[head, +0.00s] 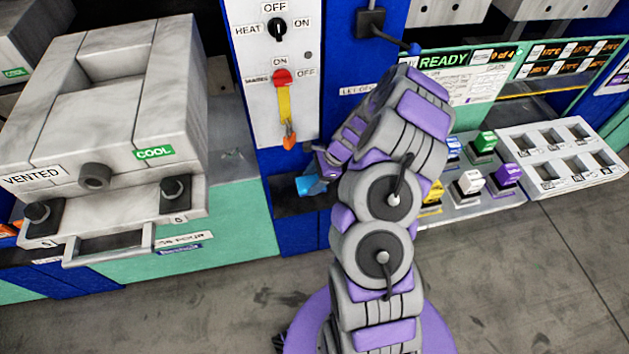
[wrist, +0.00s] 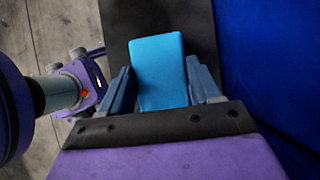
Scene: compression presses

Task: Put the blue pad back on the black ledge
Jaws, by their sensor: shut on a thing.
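The blue pad (wrist: 160,70) is a light blue block between the two fingers of my gripper (wrist: 163,85) in the wrist view. My gripper is shut on it. In the head view the blue pad (head: 311,185) shows at the end of my gripper (head: 322,172), in front of the blue cabinet. The black ledge (head: 288,203) is a dark shelf on the blue cabinet front, just below the pad. In the wrist view the black ledge (wrist: 122,25) lies behind the pad. I cannot tell whether the pad touches it.
A grey press (head: 110,110) marked COOL and VENTED stands at the left. A red switch (head: 281,77) with a yellow and orange tag (head: 287,125) hangs above the ledge. A tray of coloured blocks (head: 480,190) and a white rack (head: 560,160) are at the right. Open floor lies in front.

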